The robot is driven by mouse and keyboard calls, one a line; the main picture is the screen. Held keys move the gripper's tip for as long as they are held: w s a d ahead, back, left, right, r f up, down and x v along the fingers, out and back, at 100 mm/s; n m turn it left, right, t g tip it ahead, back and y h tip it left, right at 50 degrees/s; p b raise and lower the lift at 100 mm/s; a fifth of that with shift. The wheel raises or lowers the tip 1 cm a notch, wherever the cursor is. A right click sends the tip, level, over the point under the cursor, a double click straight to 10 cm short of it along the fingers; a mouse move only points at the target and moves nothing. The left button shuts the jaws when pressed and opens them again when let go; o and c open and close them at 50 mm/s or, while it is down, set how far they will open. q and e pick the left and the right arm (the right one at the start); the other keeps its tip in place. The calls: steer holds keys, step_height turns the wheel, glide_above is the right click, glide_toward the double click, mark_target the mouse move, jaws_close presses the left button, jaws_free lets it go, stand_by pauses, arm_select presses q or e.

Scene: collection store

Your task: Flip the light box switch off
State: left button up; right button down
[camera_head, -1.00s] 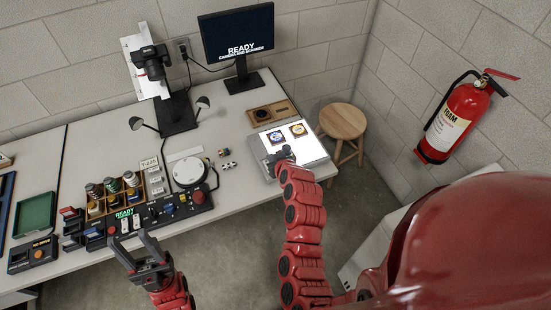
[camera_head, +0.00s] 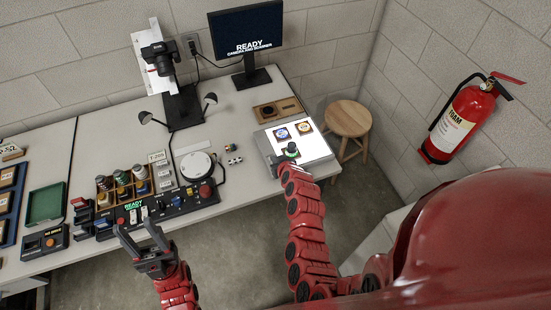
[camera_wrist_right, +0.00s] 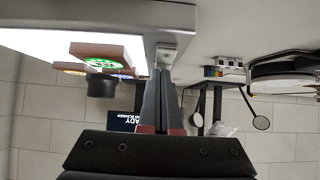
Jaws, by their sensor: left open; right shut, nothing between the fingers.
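The light box (camera_head: 322,152) stands at the right end of the desk, its top glowing white. In the right wrist view, which looks upside down, its grey edge (camera_wrist_right: 120,12) crosses the top. A small switch (camera_wrist_right: 167,53) sits on that edge. My right gripper (camera_wrist_right: 164,74) is shut and empty, its fingertips very close to the switch; I cannot tell whether they touch. In the head view my right gripper (camera_head: 286,162) is at the box's front edge, where the switch is hidden. My left gripper (camera_head: 142,236) is open and empty, in front of the desk.
A control panel (camera_head: 160,210), a camera stand (camera_head: 183,108) and a monitor (camera_head: 246,42) occupy the desk. A wooden stool (camera_head: 348,118) stands right of it.

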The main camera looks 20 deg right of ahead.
steer(key=shift+w+a+g+p, duration=0.2)
steer(key=shift+g+p, duration=0.2)
steer(key=shift+p, duration=0.25)
steer(key=shift+d+f, duration=0.1)
steer(key=shift+f, duration=0.2)
steer(key=shift+w, duration=0.15)
steer(key=shift+w+r+b, duration=0.25)
steer(key=shift+r+b, duration=0.05)
steer(key=shift+w+f, duration=0.2)
steer(key=shift+w, duration=0.25)
steer(key=shift+s+r, duration=0.1)
steer(key=shift+r, duration=0.05)
